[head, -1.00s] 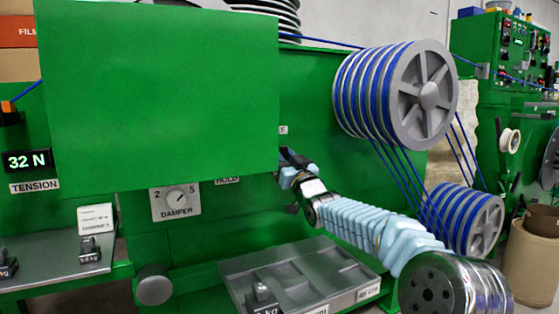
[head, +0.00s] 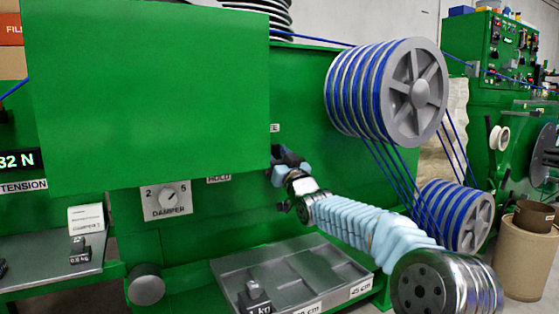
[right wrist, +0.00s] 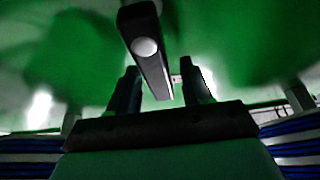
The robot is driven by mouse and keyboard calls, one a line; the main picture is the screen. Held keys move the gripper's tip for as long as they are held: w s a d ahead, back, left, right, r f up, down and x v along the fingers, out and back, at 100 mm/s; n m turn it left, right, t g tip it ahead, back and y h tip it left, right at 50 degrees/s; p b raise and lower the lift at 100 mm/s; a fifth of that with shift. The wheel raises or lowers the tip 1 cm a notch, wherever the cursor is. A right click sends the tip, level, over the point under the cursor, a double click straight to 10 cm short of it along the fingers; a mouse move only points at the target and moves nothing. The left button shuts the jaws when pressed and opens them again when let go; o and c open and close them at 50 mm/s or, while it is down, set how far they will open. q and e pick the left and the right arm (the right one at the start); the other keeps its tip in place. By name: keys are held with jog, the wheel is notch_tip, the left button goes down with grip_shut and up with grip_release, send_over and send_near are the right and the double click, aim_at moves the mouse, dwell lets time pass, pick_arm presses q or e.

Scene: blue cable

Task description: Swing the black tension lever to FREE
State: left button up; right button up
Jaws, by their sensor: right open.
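In the head view my right gripper (head: 278,160) is at the panel's lower right edge. A HOLD label (head: 218,179) and a label ending in E (head: 275,128) are partly covered by the panel. My left gripper is out of view.
Cable-wound wheels, one upper (head: 388,92) and one lower (head: 455,214), stand right of my arm with blue cable between them. Below are a damper dial (head: 166,199), a grey knob (head: 147,285) and a metal tray (head: 325,275). A tension display (head: 15,160) is at left.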

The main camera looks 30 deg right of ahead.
jog(key=b+v, duration=0.1)
jog(key=v, duration=1.2)
jog(key=shift+s+f+b, duration=0.2)
jog(key=shift+s+b, duration=0.1)
jog(key=shift+b, duration=0.05)
